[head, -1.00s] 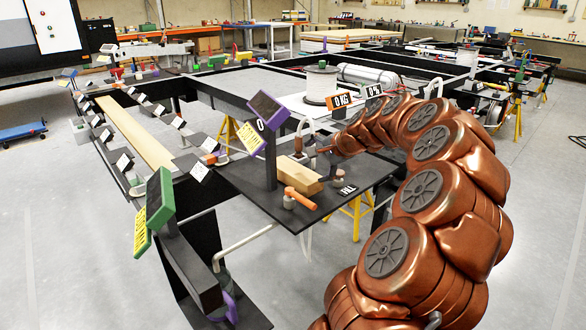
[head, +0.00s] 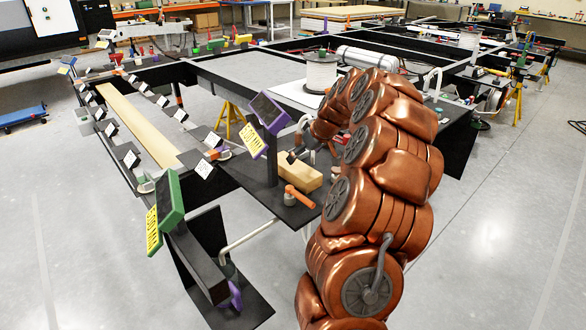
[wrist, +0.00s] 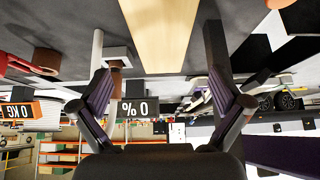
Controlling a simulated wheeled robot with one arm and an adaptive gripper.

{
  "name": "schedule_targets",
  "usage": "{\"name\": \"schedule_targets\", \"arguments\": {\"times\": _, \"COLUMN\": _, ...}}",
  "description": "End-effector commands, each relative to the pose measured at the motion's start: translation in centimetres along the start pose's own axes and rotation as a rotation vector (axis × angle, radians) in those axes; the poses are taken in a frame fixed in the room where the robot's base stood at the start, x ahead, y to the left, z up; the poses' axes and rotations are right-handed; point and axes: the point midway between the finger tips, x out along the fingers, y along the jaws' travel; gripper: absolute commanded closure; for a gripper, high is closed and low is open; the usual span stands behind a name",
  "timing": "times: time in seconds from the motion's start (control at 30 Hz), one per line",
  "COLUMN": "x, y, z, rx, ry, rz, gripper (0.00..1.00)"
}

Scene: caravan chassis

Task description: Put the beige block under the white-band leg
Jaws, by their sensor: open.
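The beige block (head: 298,174) lies on the black platform (head: 262,200) at the chassis corner, behind an orange handle. In the wrist view the block (wrist: 160,35) appears upside down at top centre, between and beyond my fingers. My gripper (head: 294,157) is close to the block's far side in the head view, partly hidden by my arm. In the wrist view my gripper (wrist: 163,85) has its two dark fingers spread wide with nothing between the tips. I cannot clearly pick out a white band on any leg.
A post with a purple-framed screen (head: 268,115) stands on the platform just left of the block. An orange handle (head: 299,196) is in front of it. A green-framed screen (head: 165,205) is at the near left. A white spool (head: 320,75) stands behind. Open floor lies left and right.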

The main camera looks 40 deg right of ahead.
Motion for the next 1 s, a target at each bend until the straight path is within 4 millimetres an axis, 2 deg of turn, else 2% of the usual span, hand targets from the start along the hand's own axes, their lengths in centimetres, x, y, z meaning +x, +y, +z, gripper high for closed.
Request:
{"name": "schedule_targets", "arguments": {"times": 0.47, "x": 3.4, "y": -0.1, "z": 0.1, "rx": -0.016, "ry": -0.003, "rz": -0.001, "gripper": 0.00}}
{"name": "schedule_targets", "arguments": {"times": 0.8, "x": 7.4, "y": -0.3, "z": 0.2, "rx": -0.017, "ry": -0.003, "rz": -0.001, "gripper": 0.00}}
{"name": "schedule_targets", "arguments": {"times": 1.0, "x": 7.8, "y": -0.2, "z": 0.2, "rx": -0.016, "ry": -0.002, "rz": 0.000, "gripper": 0.00}}
